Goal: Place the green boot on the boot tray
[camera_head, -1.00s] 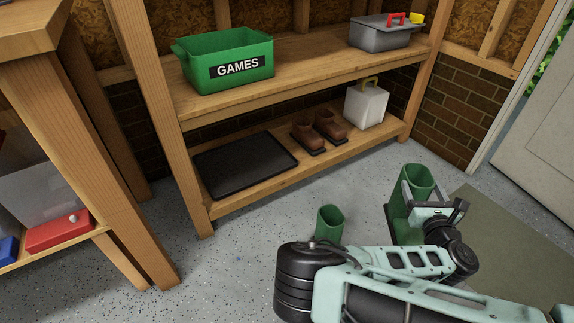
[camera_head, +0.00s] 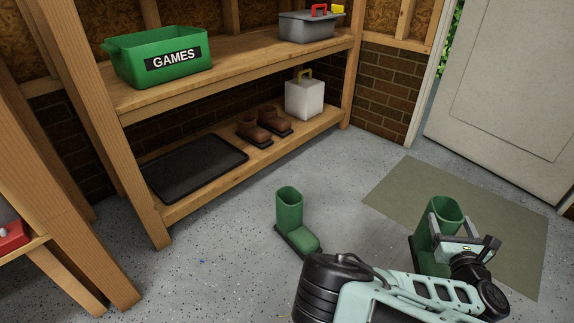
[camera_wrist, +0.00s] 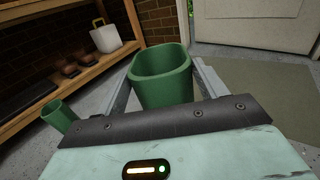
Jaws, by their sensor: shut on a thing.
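My gripper (camera_head: 452,243) is shut on a green boot (camera_head: 447,211) at the right of the head view, with the boot upright in it. The held boot's open top (camera_wrist: 162,72) fills the middle of the wrist view, between the fingers; its lower part is hidden. A second green boot (camera_head: 290,210) stands upright on the floor, left of my arm. It also shows at the left edge of the wrist view (camera_wrist: 60,116). The black boot tray (camera_head: 195,168) lies empty on the left part of the lower shelf.
Brown boots (camera_head: 262,126) and a white container (camera_head: 304,98) stand right of the tray on the lower shelf. The upper shelf above holds a green GAMES bin (camera_head: 160,54) and a grey toolbox (camera_head: 309,26). A wooden post (camera_head: 120,130) stands at the shelf's left end.

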